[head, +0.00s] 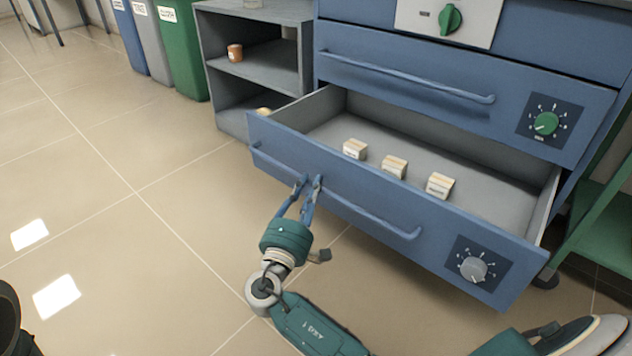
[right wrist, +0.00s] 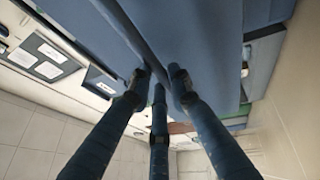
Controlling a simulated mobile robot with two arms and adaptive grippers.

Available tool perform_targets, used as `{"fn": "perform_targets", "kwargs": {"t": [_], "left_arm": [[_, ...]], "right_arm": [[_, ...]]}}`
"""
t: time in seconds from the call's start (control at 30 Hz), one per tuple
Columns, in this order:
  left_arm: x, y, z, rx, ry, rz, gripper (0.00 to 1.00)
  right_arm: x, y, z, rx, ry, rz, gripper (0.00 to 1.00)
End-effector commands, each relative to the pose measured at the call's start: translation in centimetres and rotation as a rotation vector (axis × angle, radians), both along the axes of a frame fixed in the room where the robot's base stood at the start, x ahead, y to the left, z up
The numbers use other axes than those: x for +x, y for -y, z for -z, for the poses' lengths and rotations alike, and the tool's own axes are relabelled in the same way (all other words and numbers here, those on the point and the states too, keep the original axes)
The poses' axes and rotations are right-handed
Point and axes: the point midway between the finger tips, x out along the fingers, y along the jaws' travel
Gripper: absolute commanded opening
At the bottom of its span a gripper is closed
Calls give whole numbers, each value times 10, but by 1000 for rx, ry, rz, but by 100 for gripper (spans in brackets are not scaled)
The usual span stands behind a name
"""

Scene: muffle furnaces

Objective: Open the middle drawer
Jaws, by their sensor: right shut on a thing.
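A blue drawer (head: 350,200) stands pulled out of the blue cabinet, with its inside showing. It is the lowest drawer in the head view and carries a grey knob (head: 473,269). Three small white-and-tan boxes lie inside, one of them at the middle (head: 394,167). My right gripper (head: 309,182) is shut on this drawer's bar handle (head: 375,222), left of the handle's middle. In the right wrist view the gripper's fingers (right wrist: 160,85) close around the bar (right wrist: 138,35). My left gripper is out of view.
Above is a shut blue drawer (head: 420,85) with a green knob (head: 545,123). A grey shelf (head: 258,70) with an orange jar (head: 235,53) stands to the left, with bins (head: 180,45) beyond. Tiled floor at left is clear. A green frame (head: 605,220) stands at right.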

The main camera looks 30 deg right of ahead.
Motion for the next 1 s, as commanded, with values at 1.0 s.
{"fn": "perform_targets", "kwargs": {"t": [1.0], "left_arm": [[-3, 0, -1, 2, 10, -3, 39]], "right_arm": [[-24, -24, 8, 3, -3, -1, 38]]}}
